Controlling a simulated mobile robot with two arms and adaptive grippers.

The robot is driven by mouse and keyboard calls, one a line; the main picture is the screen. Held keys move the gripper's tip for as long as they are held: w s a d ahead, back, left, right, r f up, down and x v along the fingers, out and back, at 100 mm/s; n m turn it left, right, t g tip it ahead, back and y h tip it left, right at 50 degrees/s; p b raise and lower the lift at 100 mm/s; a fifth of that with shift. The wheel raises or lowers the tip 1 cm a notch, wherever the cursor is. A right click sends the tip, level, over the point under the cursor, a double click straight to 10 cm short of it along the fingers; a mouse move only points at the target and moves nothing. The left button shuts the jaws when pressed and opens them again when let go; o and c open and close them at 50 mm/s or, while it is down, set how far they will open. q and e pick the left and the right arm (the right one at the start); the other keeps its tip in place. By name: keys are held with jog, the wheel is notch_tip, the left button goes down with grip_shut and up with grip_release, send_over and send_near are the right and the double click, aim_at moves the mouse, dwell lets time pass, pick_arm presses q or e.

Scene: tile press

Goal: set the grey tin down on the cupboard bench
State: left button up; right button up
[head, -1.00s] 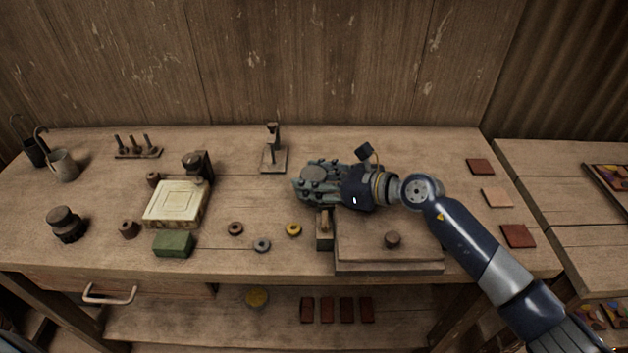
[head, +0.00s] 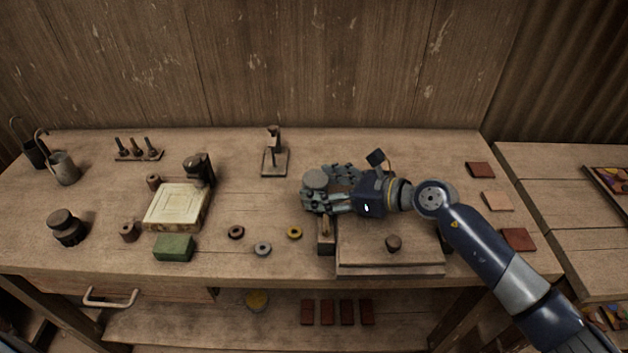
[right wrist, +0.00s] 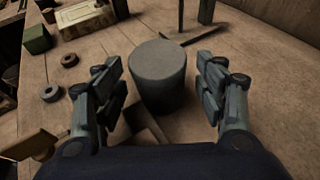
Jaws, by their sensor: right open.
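The grey tin (head: 316,180) is a plain round can standing upright on the cupboard bench (head: 225,150), near the middle. In the right wrist view the tin (right wrist: 158,75) shows its flat top and side, with its foot partly hidden. My left gripper is not in view.
A low wooden board with a knob (head: 393,243) lies below my right arm. A small metal stand (head: 275,160) is behind and left of the tin. Yellow (head: 294,232) and dark rings lie in front left. Bench space directly left of the tin is clear.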

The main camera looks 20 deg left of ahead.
jog(key=v, duration=0.6)
jog(key=b+v, duration=0.1)
jog(key=v, duration=0.3)
jog(key=shift+r, duration=0.4)
jog(key=shift+a, duration=0.15)
